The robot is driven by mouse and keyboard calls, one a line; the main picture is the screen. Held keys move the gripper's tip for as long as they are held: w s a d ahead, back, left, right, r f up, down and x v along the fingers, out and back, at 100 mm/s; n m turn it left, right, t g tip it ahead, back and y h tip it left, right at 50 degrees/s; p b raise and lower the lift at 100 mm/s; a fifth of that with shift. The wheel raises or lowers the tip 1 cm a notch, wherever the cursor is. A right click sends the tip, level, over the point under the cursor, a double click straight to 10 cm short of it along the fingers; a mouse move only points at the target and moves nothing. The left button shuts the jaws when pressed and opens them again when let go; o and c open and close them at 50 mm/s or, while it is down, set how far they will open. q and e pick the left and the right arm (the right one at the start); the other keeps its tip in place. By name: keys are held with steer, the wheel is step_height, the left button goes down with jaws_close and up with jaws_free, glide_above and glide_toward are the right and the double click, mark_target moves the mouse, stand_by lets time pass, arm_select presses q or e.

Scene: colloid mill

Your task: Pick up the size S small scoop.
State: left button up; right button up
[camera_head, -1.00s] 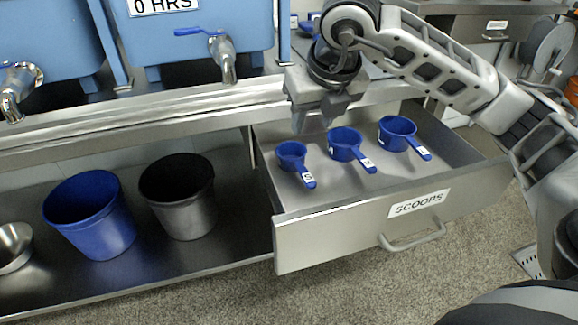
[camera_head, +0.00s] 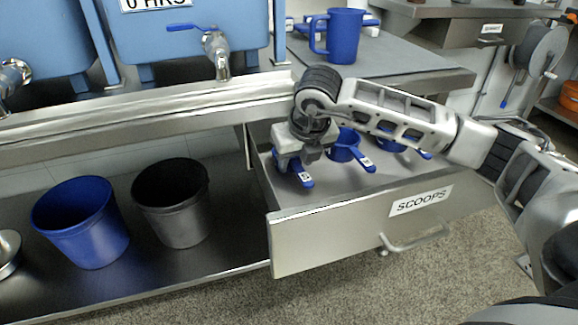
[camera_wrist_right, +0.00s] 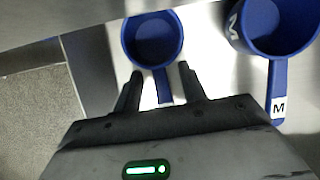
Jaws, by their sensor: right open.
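The small blue scoop, size S, lies leftmost in the open drawer; in the head view only its handle (camera_head: 302,176) shows well, as my gripper hides most of its cup. In the right wrist view its cup (camera_wrist_right: 154,38) is ahead of the fingertips and its handle lies between the fingers. My right gripper (camera_wrist_right: 159,80) is open and reaches down over the scoop; it also shows in the head view (camera_head: 296,160). Whether the fingers touch the handle cannot be told. My left gripper is not in view.
The medium scoop (camera_head: 345,150), marked M (camera_wrist_right: 277,108), lies close to the right. A larger scoop (camera_head: 392,142) is partly behind my arm. The drawer (camera_head: 360,222) is labelled SCOOPS. A blue bucket (camera_head: 82,225) and a dark bucket (camera_head: 172,210) stand on the left shelf.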

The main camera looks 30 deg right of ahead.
steer(key=shift+f, duration=0.15)
steer(key=shift+c, duration=0.2)
jaws_close()
